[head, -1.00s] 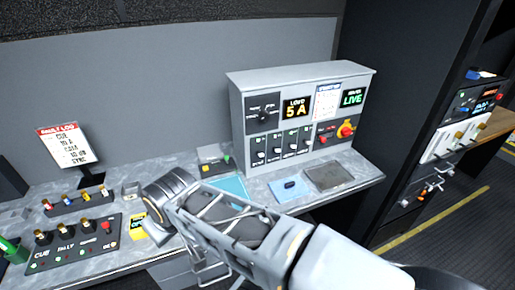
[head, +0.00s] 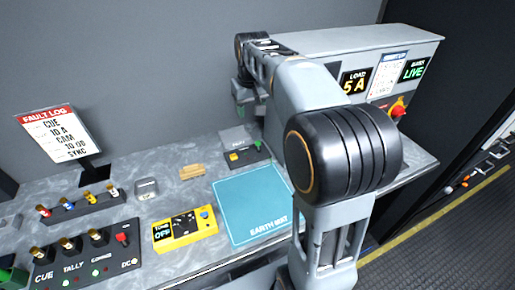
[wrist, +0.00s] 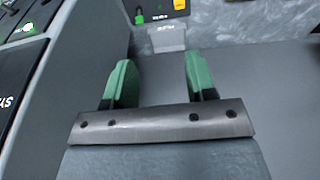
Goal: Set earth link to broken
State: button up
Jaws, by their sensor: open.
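My gripper (wrist: 161,75) is open and empty, its two green fingers spread apart in the wrist view. In the head view my gripper (head: 241,104) hangs above the back of the bench, left of the grey cabinet (head: 320,42). A small box (head: 243,155) with a yellow and a green part sits on the bench below it. I cannot make out which part is the earth link.
A teal earth mat (head: 252,205) lies on the bench, with a yellow meter (head: 183,229) reading OFF to its left. A tan block (head: 192,171) lies behind. A control panel (head: 84,253) stands at front left.

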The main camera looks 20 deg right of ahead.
jog(key=w+d+f+g+b, duration=0.1)
jog(key=w+d+f+b, duration=0.1)
jog(key=w+d+f, duration=0.35)
jog(key=g+b, duration=0.1)
jog(key=b, duration=0.1)
send_over(258, 141)
notch_tip(258, 141, down, 6)
notch_tip(258, 141, down, 14)
jog(key=shift+w+f+b, duration=0.1)
jog(key=shift+w+b, duration=0.05)
jog(key=shift+b, duration=0.65)
jog(key=shift+c, duration=0.5)
